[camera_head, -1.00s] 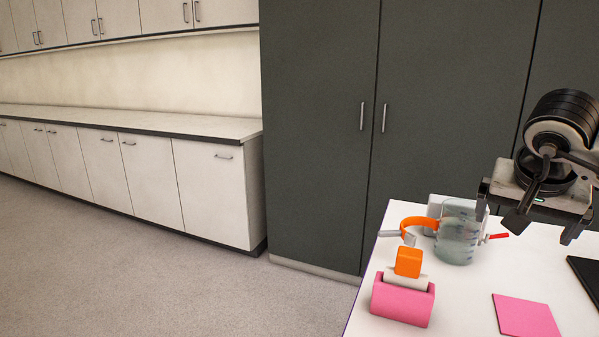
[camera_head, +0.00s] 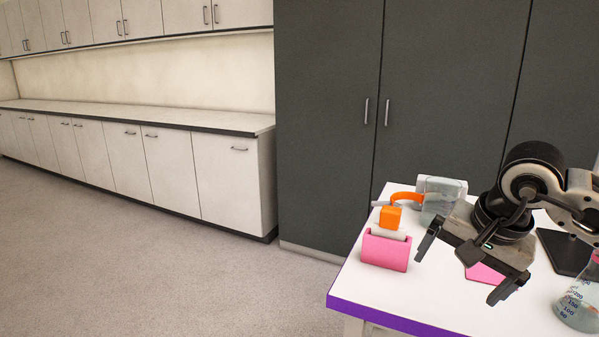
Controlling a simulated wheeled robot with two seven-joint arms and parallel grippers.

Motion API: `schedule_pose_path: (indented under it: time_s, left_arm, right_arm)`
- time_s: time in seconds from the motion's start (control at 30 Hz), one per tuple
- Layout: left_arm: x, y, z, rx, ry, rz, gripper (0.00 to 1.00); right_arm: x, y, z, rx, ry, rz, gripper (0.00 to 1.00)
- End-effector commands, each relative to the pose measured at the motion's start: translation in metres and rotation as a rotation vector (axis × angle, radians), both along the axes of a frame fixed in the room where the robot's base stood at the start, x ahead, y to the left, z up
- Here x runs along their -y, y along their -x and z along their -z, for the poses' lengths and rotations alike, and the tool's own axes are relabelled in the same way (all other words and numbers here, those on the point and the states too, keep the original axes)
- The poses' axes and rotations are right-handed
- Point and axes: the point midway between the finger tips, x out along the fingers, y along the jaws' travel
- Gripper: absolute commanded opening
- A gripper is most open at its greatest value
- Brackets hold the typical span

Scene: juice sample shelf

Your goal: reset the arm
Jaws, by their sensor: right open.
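My right gripper (camera_head: 462,265) hangs over the white table (camera_head: 395,300) at the right of the head view. My left gripper does not show.
A pink holder (camera_head: 386,250) with an orange-topped item (camera_head: 390,217) stands at the table's left edge. An orange band (camera_head: 407,198) lies behind it. A dark pad (camera_head: 566,252) and a flask (camera_head: 580,298) are at right. Dark cabinets (camera_head: 330,130) stand behind.

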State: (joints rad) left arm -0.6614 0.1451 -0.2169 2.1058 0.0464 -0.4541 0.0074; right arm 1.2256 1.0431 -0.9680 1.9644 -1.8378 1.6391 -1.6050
Motion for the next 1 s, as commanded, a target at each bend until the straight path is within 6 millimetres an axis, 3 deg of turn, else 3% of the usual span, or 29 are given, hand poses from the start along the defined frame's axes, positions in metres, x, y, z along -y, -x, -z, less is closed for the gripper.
schedule_pose_path:
  time_s: [0.17, 0.23, 0.33, 0.4, 0.53, 0.63, 0.7, 0.73, 0.87, 1.0]
  left_arm:
    - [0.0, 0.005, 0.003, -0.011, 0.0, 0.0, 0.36]
    - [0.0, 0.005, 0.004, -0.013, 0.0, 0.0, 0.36]
    - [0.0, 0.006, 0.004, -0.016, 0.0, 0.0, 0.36]
    - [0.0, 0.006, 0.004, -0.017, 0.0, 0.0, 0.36]
    - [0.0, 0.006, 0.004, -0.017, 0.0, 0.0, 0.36]
    - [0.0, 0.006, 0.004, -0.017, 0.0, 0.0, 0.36]
    - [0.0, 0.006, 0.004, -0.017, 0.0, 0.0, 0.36]
    - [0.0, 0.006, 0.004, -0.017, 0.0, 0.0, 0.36]
    - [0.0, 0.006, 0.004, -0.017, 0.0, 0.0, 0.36]
    - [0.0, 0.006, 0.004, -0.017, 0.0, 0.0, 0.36]
  right_arm:
    - [-0.081, 0.022, 0.038, -0.143, -0.331, -0.009, 1.0]
    - [-0.125, 0.04, 0.05, -0.253, -0.537, 0.02, 1.0]
    - [-0.194, 0.074, 0.05, -0.5, -0.911, 0.134, 1.0]
    - [-0.23, 0.091, 0.036, -0.718, -1.178, 0.271, 1.0]
    - [-0.258, 0.096, 0.006, -1.182, -1.618, 0.627, 1.0]
    - [-0.249, 0.078, 0.001, -1.576, -1.895, 0.984, 1.0]
    - [-0.232, 0.062, 0.016, -1.864, -2.049, 1.277, 1.0]
    - [-0.222, 0.055, 0.027, 1.892, 1.999, -1.342, 1.0]
    - [-0.176, 0.049, 0.107, 1.486, 1.314, -1.216, 1.0]
    - [-0.144, 0.082, 0.196, 1.113, 0.817, -1.029, 1.0]
